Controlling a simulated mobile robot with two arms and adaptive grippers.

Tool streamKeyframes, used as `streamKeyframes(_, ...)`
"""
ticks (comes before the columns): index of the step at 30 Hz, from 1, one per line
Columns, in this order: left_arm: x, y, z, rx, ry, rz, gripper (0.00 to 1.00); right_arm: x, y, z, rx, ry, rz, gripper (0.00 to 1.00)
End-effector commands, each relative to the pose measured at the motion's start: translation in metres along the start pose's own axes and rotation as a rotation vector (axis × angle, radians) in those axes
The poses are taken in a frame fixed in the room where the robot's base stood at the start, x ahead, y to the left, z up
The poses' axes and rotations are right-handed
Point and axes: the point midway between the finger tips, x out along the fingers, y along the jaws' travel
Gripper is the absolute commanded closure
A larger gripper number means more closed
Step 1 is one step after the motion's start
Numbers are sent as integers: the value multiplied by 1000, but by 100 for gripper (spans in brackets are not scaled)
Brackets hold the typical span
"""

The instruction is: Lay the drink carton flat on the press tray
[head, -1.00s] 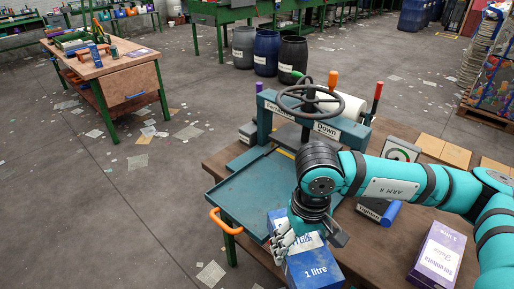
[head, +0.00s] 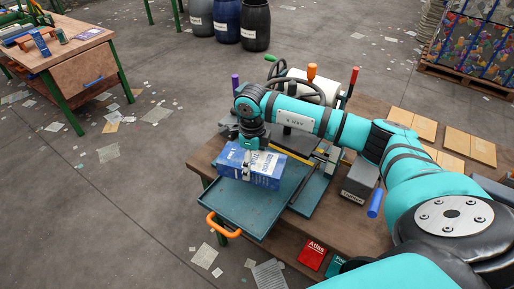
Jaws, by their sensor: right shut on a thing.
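The drink carton (head: 265,172) is a blue and white box. It lies on its side at the far left part of the press tray (head: 235,206), a teal tray with a raised rim and an orange handle. My right gripper (head: 247,168) points down from above and is shut on the carton. The fingers hide part of the carton, and I cannot tell whether its underside touches the tray. My left gripper is not in view.
The press, with its handwheel (head: 292,82) and white roller, stands behind my right arm. A grey box (head: 360,180) with a blue handle, a red Atlas book (head: 312,254) and flat tan boards (head: 470,146) lie on the brown table. The tray's front part is bare.

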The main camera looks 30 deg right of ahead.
Motion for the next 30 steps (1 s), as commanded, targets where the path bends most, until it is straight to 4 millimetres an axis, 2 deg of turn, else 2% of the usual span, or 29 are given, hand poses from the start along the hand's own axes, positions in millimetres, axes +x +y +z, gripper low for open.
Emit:
streamKeyframes(1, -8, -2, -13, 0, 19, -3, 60, -2, -6, -3, 88, 1, 2, 34)
streamKeyframes(3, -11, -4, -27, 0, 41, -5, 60, 1, -13, -6, 184, 1, 1, 34)
streamKeyframes(7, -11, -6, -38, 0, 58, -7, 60, 6, -18, -8, 262, 0, 0, 34)
streamKeyframes(14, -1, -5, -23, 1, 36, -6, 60, 19, -18, -8, 265, -1, 1, 34)
streamKeyframes(19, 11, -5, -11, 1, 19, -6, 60, 38, -18, -8, 264, -1, 1, 34)
streamKeyframes(30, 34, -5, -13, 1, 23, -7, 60, 74, -18, -8, 263, -2, 0, 34)
